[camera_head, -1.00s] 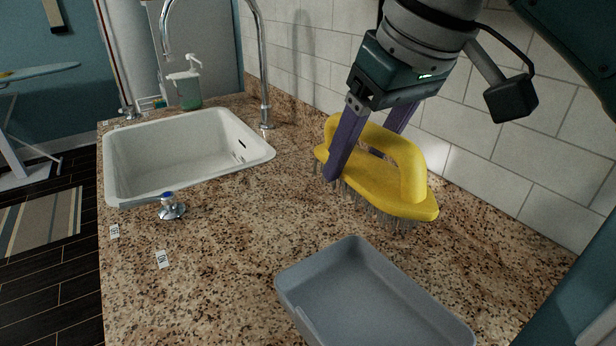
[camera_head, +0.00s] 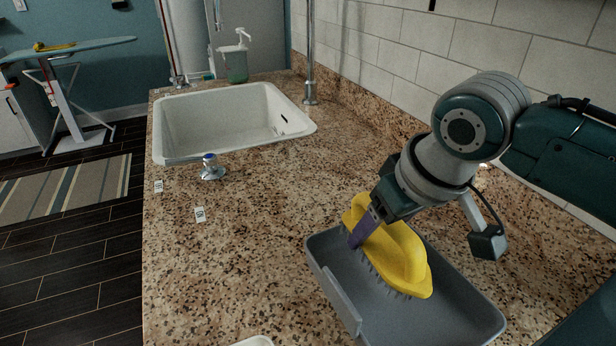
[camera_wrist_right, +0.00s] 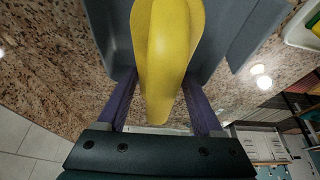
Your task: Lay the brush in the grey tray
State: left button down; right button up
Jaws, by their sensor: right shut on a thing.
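The yellow brush (camera_head: 401,253) has a looped handle and grey bristles that point down. It is over the grey tray (camera_head: 458,308), inside the outline of its walls in the head view. I cannot tell whether the bristles touch the tray floor. My right gripper (camera_head: 366,232) is shut on the brush, near its far end. In the right wrist view the brush (camera_wrist_right: 166,60) lies between the two purple fingers (camera_wrist_right: 160,108), with the tray (camera_wrist_right: 115,40) beyond it. My left gripper is not in view.
A white sink (camera_head: 230,123) is set in the speckled granite counter (camera_head: 240,240), with a small blue-topped knob (camera_head: 211,168) by its front edge. A soap dispenser (camera_head: 235,62) stands behind it. The tiled wall (camera_head: 415,50) bounds the counter on the right. The counter left of the tray is mostly clear.

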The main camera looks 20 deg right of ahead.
aim_at(382, 241)
jog(key=shift+f+b, duration=0.3)
jog(key=shift+f, duration=1.4)
jog(key=shift+f, duration=0.15)
jog(key=o, duration=1.4)
jog(key=shift+o, duration=0.2)
jog(key=shift+s+r, duration=0.15)
jog(key=shift+r, duration=0.35)
jog(key=p+v, duration=0.3)
jog(key=v, duration=0.7)
jog(key=shift+r, duration=0.25)
jog(key=shift+s+r, duration=0.2)
jog(key=shift+s, duration=0.05)
jog(key=s+a+f+g, duration=0.1)
jog(key=s+a, duration=0.2)
jog(key=s, duration=1.4)
jog(key=shift+f+n, duration=0.3)
jog(key=shift+f, duration=0.1)
